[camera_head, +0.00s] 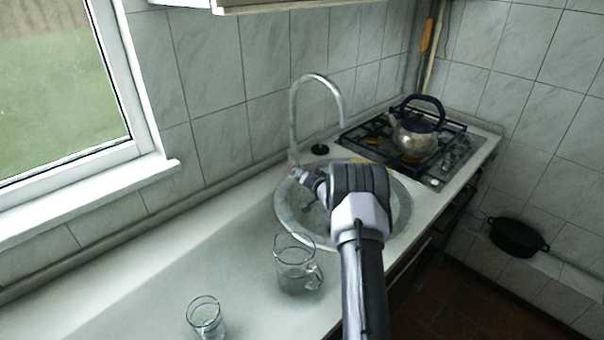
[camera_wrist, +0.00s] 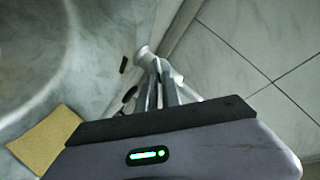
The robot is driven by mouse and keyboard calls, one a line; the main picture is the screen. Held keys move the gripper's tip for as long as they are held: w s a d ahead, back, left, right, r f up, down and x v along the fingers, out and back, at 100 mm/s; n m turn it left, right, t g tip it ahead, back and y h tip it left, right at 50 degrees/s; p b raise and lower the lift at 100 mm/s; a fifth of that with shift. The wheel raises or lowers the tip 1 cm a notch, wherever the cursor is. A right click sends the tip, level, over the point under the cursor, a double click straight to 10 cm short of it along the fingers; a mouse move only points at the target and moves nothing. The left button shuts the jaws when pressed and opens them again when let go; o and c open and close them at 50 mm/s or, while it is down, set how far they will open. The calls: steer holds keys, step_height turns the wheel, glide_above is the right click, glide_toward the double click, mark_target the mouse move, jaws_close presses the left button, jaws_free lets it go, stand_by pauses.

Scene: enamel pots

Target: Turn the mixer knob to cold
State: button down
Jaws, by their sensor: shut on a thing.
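The chrome mixer tap (camera_head: 293,122) rises behind the round sink, and its tall curved spout arches to the right. My gripper (camera_head: 300,173) is at the foot of the tap and shut on its knob. The fingers hide most of the knob in the head view. In the wrist view my gripper (camera_wrist: 157,88) reaches up to the metal tap body (camera_wrist: 146,55). Which way the knob is turned cannot be told from these views.
The sink (camera_head: 284,212) lies under my wrist. A glass jug (camera_head: 296,268) and a glass (camera_head: 205,316) stand on the counter in front. A kettle (camera_head: 414,142) sits on the hob to the right. A yellow sponge (camera_wrist: 45,138) shows in the wrist view.

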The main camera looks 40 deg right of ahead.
stand_by(0.4)
steer(key=c, duration=1.5)
jaws_free()
steer(key=shift+c, duration=0.2)
steer(key=p+v, duration=0.4)
steer(key=v, duration=1.3)
steer(key=shift+s, duration=0.25)
steer(key=shift+r, duration=0.1)
